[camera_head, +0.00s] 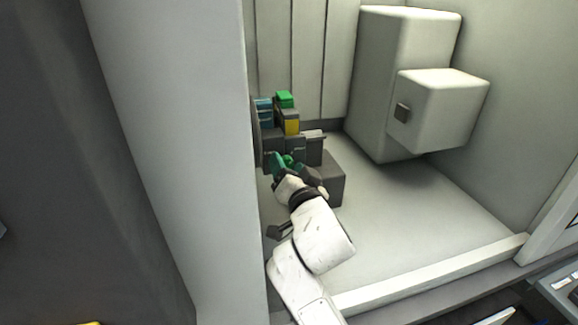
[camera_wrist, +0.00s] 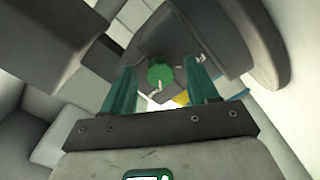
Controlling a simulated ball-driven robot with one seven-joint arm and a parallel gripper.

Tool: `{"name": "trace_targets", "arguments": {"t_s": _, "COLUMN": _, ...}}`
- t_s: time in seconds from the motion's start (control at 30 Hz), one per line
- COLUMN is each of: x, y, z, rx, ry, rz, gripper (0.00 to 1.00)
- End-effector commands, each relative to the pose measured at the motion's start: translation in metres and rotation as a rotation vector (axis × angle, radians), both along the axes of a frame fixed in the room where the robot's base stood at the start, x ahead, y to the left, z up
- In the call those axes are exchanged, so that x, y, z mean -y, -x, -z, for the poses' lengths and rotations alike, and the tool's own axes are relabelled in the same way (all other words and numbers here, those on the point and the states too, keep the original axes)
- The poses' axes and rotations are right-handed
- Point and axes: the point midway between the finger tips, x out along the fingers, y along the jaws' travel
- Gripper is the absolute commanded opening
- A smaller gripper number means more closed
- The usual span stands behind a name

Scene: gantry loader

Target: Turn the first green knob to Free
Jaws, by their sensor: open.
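A round green knob (camera_wrist: 160,75) shows in the wrist view on the dark grey fixture, between and beyond my two green fingers. My gripper (camera_wrist: 165,80) is open, and its fingers stand on either side of the knob in the picture. I cannot tell whether either finger touches it. In the head view my gripper (camera_head: 285,163) reaches to the front of the grey fixture (camera_head: 330,178), and the arm and fingers hide the knob there. No Free marking can be read.
A white wall panel stands close on the left (camera_head: 170,130). A large white housing (camera_head: 400,70) with a box stands at the right. The floor between is clear.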

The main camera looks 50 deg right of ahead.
Motion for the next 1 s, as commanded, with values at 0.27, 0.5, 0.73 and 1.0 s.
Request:
{"name": "trace_targets", "arguments": {"t_s": 0.27, "x": 0.0, "y": 0.0, "z": 0.0, "rx": 0.0, "ry": 0.0, "rz": 0.0, "gripper": 0.52}}
{"name": "trace_targets", "arguments": {"t_s": 0.5, "x": -0.0001, "y": 0.0001, "z": -0.0001, "rx": 0.0, "ry": 0.0, "rz": 0.0, "gripper": 0.29}}
{"name": "trace_targets", "arguments": {"t_s": 0.73, "x": -0.0001, "y": 0.0002, "z": 0.0, "rx": -0.001, "ry": 0.001, "rz": 0.0, "gripper": 0.07}}
{"name": "trace_targets", "arguments": {"t_s": 1.0, "x": -0.0001, "y": 0.0002, "z": -0.0001, "rx": -0.01, "ry": 0.015, "rz": 0.0, "gripper": 0.03}}
